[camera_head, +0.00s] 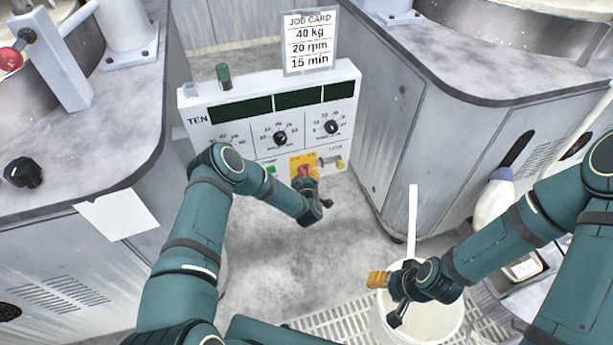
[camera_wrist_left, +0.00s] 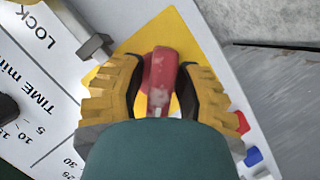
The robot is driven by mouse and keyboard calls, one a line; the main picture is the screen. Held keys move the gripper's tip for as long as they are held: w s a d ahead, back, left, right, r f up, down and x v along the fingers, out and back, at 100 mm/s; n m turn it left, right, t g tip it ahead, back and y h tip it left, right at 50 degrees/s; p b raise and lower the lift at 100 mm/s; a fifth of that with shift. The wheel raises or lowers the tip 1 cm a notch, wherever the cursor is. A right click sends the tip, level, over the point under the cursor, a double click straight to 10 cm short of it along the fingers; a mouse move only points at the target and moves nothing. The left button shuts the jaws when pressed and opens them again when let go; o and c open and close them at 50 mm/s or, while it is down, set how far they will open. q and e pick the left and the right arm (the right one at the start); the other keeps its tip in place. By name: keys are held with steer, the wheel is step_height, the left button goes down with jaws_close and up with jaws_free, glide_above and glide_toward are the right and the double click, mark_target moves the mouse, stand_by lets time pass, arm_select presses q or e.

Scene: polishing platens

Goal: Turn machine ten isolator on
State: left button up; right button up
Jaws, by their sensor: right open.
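The machine panel labelled TEN (camera_head: 197,120) stands ahead. Near its lower edge is a yellow isolator plate (camera_head: 296,160) with a red handle (camera_head: 303,170). My left gripper (camera_head: 306,178) is at this handle. In the left wrist view, the red handle (camera_wrist_left: 161,75) lies between the two yellow-padded fingers of my left gripper (camera_wrist_left: 160,90), which close against its sides. The yellow plate (camera_wrist_left: 185,40) shows behind it. The isolator's on and off marks cannot be read. My right gripper (camera_head: 387,297) is open and empty, low over a white bucket (camera_head: 455,335).
A job card (camera_head: 309,42) stands on top of the panel, near a green-capped post (camera_head: 223,76). The panel has dark knobs (camera_head: 280,138) and a green button (camera_head: 271,169). Grey machine cabinets stand left (camera_head: 75,225) and right (camera_head: 420,130). A white stick (camera_head: 412,215) rises from the bucket.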

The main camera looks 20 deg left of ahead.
arm_select(q)
steer(key=shift+w+a+f, duration=0.1)
steer(key=shift+w, duration=0.25)
jaws_close()
